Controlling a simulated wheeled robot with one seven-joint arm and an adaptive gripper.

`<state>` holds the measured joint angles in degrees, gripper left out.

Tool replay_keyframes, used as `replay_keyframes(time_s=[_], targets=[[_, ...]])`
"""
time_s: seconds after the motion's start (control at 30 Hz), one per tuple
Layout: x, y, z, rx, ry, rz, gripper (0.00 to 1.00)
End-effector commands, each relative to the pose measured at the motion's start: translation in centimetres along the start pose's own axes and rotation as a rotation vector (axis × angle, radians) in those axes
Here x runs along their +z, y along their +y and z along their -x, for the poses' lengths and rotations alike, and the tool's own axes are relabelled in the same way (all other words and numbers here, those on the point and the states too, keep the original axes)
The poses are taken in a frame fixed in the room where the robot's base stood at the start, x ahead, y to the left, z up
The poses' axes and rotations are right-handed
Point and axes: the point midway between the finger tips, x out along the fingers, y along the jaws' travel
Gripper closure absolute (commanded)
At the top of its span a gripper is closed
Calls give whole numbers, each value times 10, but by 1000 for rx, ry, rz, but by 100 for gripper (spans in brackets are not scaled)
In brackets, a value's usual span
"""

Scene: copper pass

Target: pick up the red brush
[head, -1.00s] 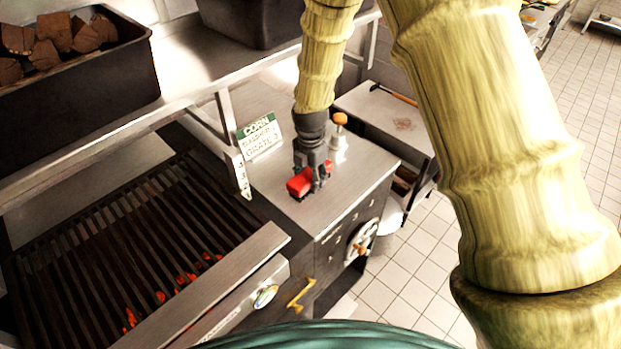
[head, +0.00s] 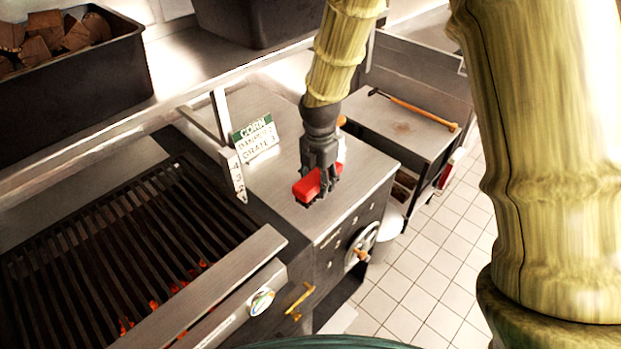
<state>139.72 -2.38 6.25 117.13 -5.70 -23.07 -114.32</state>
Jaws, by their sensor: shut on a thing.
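The red brush (head: 306,187) is a small red block with dark bristles beneath. It is in the head view, at the steel counter (head: 272,192) right of the grill. My gripper (head: 320,178) points down and is shut on the brush, its dark fingers on either side of the red body. I cannot tell for sure whether the bristles are clear of the counter or still touch it. Part of the brush is hidden by the fingers.
A charcoal grill (head: 120,245) with glowing coals lies to the left. A green and white sign (head: 255,140) stands behind the brush. An orange-topped object is mostly hidden behind my gripper. A side shelf with a wooden-handled tool (head: 415,108) is at right. A bin of wood chunks (head: 75,75) is upper left.

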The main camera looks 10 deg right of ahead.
Motion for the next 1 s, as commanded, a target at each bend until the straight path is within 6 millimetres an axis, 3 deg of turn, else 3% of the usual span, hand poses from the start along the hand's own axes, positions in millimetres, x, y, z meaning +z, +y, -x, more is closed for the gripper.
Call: replay_keyframes(time_s=[0.2, 0.5, 0.7, 1.0], targets=[[-15, -48, 2, 2, 1, -1, 83], [-28, -93, 8, 1, 1, -1, 83], [-32, -105, 10, 2, 0, 0, 83], [-32, -107, 10, 1, 0, 0, 83]])
